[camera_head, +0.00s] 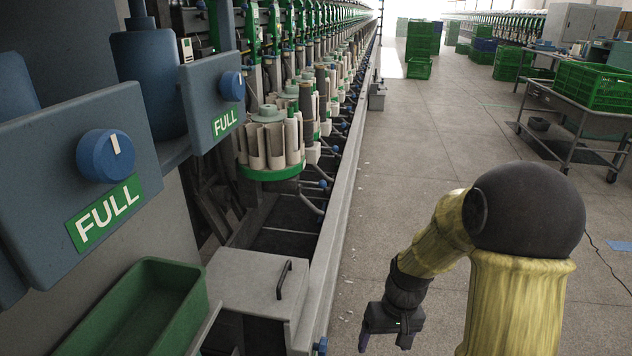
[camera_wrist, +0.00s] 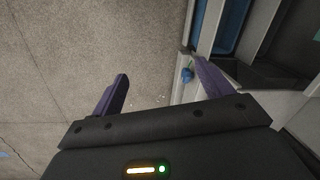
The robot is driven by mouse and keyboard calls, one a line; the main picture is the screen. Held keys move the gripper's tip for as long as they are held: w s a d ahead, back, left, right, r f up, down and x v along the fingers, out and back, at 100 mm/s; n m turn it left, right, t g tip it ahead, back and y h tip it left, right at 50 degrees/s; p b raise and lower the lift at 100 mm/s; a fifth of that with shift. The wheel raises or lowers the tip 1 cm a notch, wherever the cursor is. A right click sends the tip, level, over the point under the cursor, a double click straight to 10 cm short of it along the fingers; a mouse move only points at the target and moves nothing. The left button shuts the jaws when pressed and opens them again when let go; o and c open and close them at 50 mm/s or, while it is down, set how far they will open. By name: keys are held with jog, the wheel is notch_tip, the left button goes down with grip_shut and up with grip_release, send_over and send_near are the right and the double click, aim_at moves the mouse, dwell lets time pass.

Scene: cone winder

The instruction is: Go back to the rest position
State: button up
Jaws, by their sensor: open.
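My gripper (camera_head: 391,334) hangs low over the floor at the lower middle of the head view, to the right of the winder's base rail. My arm, in a yellow cover, bends above it at the right. In the wrist view my gripper (camera_wrist: 160,92) shows two purple fingers spread wide apart with nothing between them. Beneath them are the bare floor and the edge of the machine. The gripper is apart from everything around it.
The cone winder (camera_head: 270,150) runs along the left, with dials on panels marked FULL (camera_head: 107,155) and a green bin (camera_head: 140,310). A metal cart (camera_head: 560,105) with a green crate (camera_head: 595,86) stands at the right. The aisle floor (camera_head: 440,130) between them is clear.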

jog(key=s+r+m+t+h+p, duration=0.1)
jog(key=s+r+t+p, duration=0.15)
jog(key=s+r, duration=0.6)
notch_tip(320, 180, up, 39)
jog(key=p, duration=3.7)
jog(key=shift+w+d+f+t+p, duration=0.15)
jog(key=shift+w+d+t+p, duration=0.1)
jog(key=shift+w+t+p, duration=0.15)
jog(key=shift+f, duration=0.1)
